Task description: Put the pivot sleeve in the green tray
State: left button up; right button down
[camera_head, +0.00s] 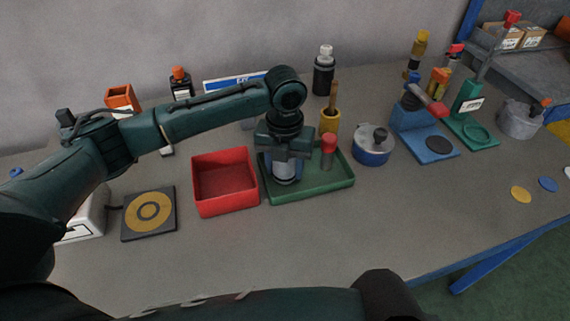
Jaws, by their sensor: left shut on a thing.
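The green tray (340,181) lies on the bench near the middle. My left gripper (284,163) points down over its left part and is shut on a grey, cylinder-like piece (284,174), which I take for the pivot sleeve. The fingers and wrist hide much of the piece. I cannot tell whether its lower end touches the tray floor. A grey cylinder with a red top (328,152) stands upright in the tray, right of the gripper. My right gripper is not in view.
A red open box (225,197) stands just left of the green tray. A blue-and-silver round pot (373,147) is to the right, and a yellow cup (329,123) with a brown handle behind. A dark pad with a yellow ring (148,213) lies left. The bench front is clear.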

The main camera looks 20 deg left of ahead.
pick_arm(q)
jog(key=shift+f, duration=0.1)
jog(key=o, duration=0.8)
notch_tip(320, 180, up, 12)
jog(key=shift+r, duration=0.15)
jog(key=shift+s, duration=0.1)
dwell(0.4)
